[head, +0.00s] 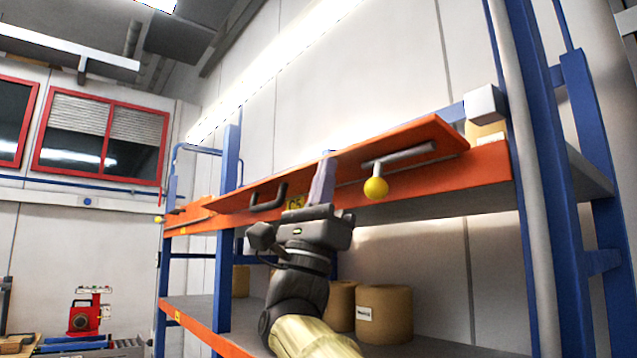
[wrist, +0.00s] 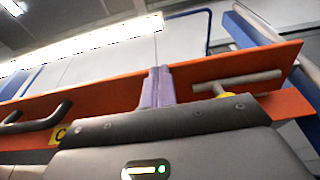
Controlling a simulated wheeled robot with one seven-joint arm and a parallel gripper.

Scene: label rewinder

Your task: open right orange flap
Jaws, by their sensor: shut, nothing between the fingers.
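The right orange flap (head: 345,160) runs along the front of the upper shelf and looks tilted relative to the orange beam (head: 450,176) below it. It carries a dark handle (head: 268,197) on the left and a grey bar handle (head: 398,157) on the right. A yellow knob (head: 376,187) hangs beneath the grey bar. My gripper (head: 322,180) is shut and empty, its fingers pointing up in front of the flap between the two handles. In the wrist view the shut fingers (wrist: 158,88) overlap the flap (wrist: 205,72); I cannot tell whether they touch it.
Another orange flap (head: 195,212) lies farther left. Blue uprights (head: 545,170) stand on the right, with a white box (head: 485,103) beside them. Brown rolls (head: 384,314) stand on the lower shelf behind my arm. A red machine (head: 84,316) stands at far left.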

